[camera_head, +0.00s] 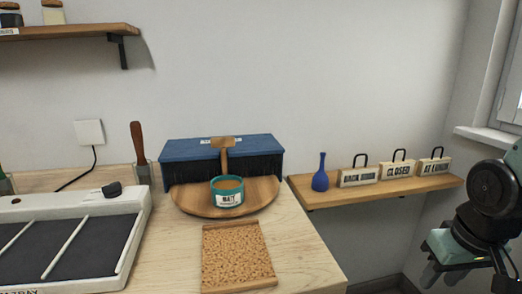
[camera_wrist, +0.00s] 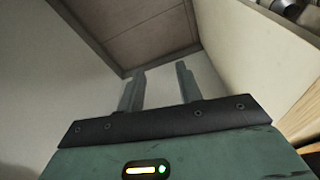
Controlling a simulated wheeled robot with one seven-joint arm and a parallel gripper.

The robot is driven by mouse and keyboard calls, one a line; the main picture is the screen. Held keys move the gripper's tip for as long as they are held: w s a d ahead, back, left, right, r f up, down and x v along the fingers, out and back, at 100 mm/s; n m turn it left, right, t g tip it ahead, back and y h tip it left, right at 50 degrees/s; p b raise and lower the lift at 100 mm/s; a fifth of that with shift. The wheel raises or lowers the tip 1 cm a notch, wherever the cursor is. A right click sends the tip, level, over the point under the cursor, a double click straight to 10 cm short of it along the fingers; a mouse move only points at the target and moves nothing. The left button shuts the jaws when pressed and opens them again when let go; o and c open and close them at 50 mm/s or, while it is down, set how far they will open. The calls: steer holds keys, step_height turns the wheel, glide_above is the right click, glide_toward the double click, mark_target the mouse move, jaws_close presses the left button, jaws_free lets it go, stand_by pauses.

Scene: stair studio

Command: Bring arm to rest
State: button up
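My arm is folded at the right edge of the head view, with my gripper (camera_head: 465,279) low at the bottom right, in front of the wall. In the wrist view my gripper (camera_wrist: 160,78) has its two fingers apart, with nothing between them. It is clear of the worktop and touches nothing that I can see.
A wall shelf (camera_head: 345,196) bears a blue vase (camera_head: 320,180) and several signs.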

steer(key=s+a+r+n+g+p, duration=0.1)
steer(key=s+a+r+n, duration=0.1)
steer(key=s+a+n, duration=0.5)
steer(key=s+a+r+n+g, duration=0.1)
steer(key=s+a, duration=0.5)
steer(key=a, duration=0.5)
step_height(320, 180, up, 13)
steer(key=p, duration=1.3)
steer(key=shift+w+d+m+y, duration=0.25)
steer(key=shift+d+m+y, duration=0.05)
steer(key=shift+d, duration=0.05)
